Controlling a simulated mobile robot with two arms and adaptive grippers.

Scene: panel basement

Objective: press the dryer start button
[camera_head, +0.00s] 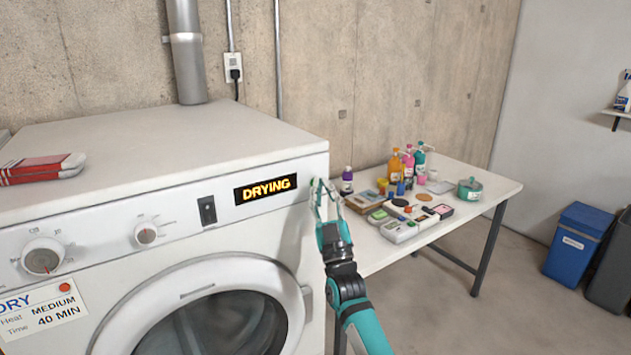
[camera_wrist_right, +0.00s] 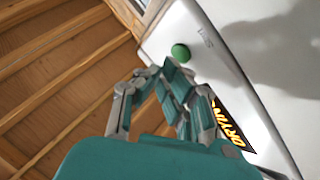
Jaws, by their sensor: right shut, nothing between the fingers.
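The white dryer (camera_head: 120,185) stands at the left in the head view. Its display (camera_head: 265,189) is lit and reads DRYING; part of it also shows in the right wrist view (camera_wrist_right: 233,124). The round green start button (camera_wrist_right: 181,53) is on the dryer's front panel in the right wrist view. My right gripper (camera_head: 322,187) is shut and empty at the right end of that panel, and mostly covers the button in the head view. In the wrist view its fingertips (camera_wrist_right: 170,66) are right beside the button; I cannot tell whether they touch it. My left gripper is not in view.
The dryer has two knobs (camera_head: 43,257), a dark switch (camera_head: 207,211) and a round door (camera_head: 205,315). A red and white folded item (camera_head: 42,168) lies on top. A white table (camera_head: 489,183) with bottles and boxes stands right of my arm. A blue bin (camera_head: 577,245) is farther right.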

